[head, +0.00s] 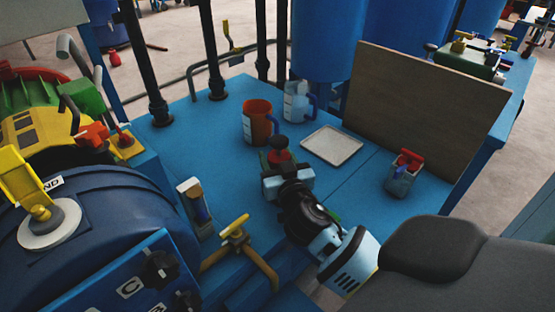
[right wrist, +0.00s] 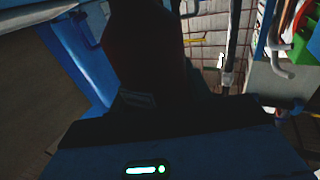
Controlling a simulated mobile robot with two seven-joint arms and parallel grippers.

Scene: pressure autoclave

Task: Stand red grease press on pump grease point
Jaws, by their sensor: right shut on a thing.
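My right gripper (head: 287,183) is shut on the red grease press (head: 279,151), a small red piece with a dark top. It holds the press roughly upright over the blue bench, beside the orange mug. In the right wrist view the press (right wrist: 146,45) is a dark, reddish shape rising from the jaws; its lower part is hidden. The pump (head: 35,115), green, yellow and red, stands at the far left, well away from the gripper. I cannot tell which spot on it is the grease point. My left gripper is not in view.
The blue bench (head: 195,125) carries an orange mug (head: 256,122), a white bottle (head: 296,103), a pale tray (head: 332,145) and a grey cup with red clamp (head: 403,173). A brown board (head: 410,110) stands behind. A blue vessel (head: 80,235) and yellow-handled valve (head: 235,228) are front left.

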